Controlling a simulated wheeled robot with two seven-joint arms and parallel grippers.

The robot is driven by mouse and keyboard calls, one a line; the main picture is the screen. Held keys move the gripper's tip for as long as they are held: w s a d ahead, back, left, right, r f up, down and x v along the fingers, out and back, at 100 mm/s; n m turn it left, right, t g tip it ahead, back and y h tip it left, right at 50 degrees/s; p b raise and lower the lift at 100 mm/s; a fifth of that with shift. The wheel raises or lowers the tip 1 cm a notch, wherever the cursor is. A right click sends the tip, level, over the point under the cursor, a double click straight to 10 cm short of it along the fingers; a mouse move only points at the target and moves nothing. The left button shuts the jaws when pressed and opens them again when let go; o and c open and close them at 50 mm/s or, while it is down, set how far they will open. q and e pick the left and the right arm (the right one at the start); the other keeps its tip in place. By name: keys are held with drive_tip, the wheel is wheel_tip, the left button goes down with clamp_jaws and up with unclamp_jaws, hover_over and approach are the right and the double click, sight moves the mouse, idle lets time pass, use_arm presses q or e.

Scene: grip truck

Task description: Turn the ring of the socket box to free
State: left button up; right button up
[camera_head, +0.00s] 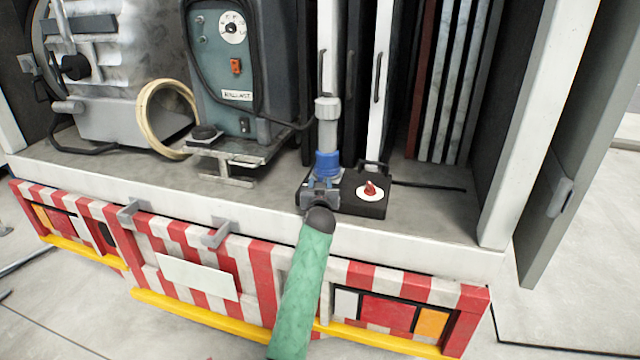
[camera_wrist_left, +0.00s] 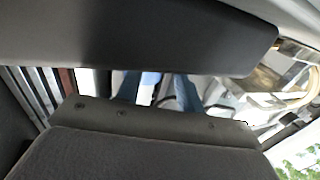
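The socket box (camera_head: 375,206) is a small black box with a handle and a red knob (camera_head: 370,188) on a white disc. It sits on the truck shelf near the front edge. A blue ring (camera_head: 327,163) stands at its left end, below an upright grey connector (camera_head: 327,120). My left gripper (camera_head: 321,188) is at the foot of the blue ring, reaching in from the front. In the left wrist view its two bluish fingers (camera_wrist_left: 157,90) lie apart, with pale surfaces between them. I cannot tell whether they touch the ring. My right gripper is not in view.
A grey ballast unit (camera_head: 218,70) and a cream hoop (camera_head: 150,120) stand left of the box. Upright panels (camera_head: 445,80) fill the back right. A black cable (camera_head: 430,187) runs right from the box. The shelf front (camera_head: 420,245) is a white ledge.

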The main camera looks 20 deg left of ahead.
use_arm(q)
drive_tip(key=b+v, duration=0.1)
drive_tip(key=v, duration=0.4)
drive_tip(key=shift+s+f, duration=0.1)
drive_tip(key=shift+s+d, duration=0.2)
drive_tip(key=shift+s, duration=0.4)
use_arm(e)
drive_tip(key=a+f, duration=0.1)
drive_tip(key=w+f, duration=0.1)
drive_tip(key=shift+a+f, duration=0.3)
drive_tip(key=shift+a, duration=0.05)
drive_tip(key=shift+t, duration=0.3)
